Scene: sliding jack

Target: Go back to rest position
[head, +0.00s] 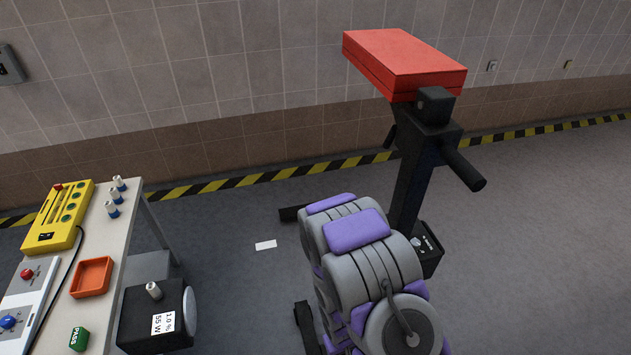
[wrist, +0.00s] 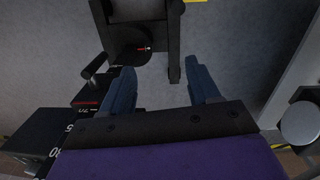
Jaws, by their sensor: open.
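My gripper (wrist: 163,88) shows in the wrist view as two blue fingers spread well apart, with nothing between them. Beyond the fingertips is a black structure (wrist: 136,12) over grey floor; I cannot tell its exact part. In the head view my gripper is hidden behind my grey and purple arm, which is bunched up at lower centre. A black stand with a red block-shaped top (head: 405,62) and a side handle (head: 463,168) stands upright just behind and right of my arm.
A table (head: 128,200) at left holds a yellow device (head: 58,218), an orange tray (head: 92,277), small knobbed pieces and a green PASS block (head: 79,338). A black weight-marked box (head: 158,315) is beside it. The floor at right is clear up to the tiled wall.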

